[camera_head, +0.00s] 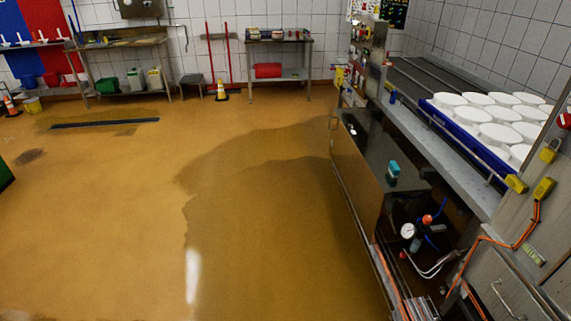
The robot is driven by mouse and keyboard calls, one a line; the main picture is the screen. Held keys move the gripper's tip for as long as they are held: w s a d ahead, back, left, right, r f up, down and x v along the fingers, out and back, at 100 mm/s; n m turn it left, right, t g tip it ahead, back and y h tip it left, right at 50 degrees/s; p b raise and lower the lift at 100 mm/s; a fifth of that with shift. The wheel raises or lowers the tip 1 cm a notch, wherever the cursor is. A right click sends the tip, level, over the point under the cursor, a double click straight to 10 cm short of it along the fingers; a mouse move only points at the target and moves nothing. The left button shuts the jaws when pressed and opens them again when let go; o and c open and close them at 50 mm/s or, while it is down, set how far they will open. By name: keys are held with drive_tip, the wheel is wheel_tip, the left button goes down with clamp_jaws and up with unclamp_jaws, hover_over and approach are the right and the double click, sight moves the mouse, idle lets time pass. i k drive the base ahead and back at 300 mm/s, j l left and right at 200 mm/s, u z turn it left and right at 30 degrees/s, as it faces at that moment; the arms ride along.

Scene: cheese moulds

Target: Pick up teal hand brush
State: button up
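A small teal item (393,170), which looks like the teal hand brush, is on the dark surface along the right-hand machine, below its grey ledge. It is too small to make out bristles or a handle. The base under it looks dark. Nothing touches it from above. My gripper is not in view.
The long machine (349,185) lines the right side. White moulds (497,134) stand in a blue tray above the ledge. Hoses and a gauge (408,230) show below. The orange floor (260,220) is wide and clear, partly wet.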

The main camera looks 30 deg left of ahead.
sight(394, 170)
drive_tip(key=u, duration=0.5)
drive_tip(key=z, duration=1.45)
drive_tip(key=u, duration=1.4)
drive_tip(key=i+j+z, duration=0.15)
drive_tip(key=i+j, duration=0.55)
drive_tip(key=i, duration=0.45)
drive_tip(key=i+j+z, duration=0.15)
drive_tip(key=i+j, duration=0.65)
drive_tip(key=i, duration=0.3)
drive_tip(key=i+j+z, duration=0.15)
drive_tip(key=i+j, duration=0.85)
drive_tip(key=i+l, duration=0.05)
drive_tip(key=i, duration=0.05)
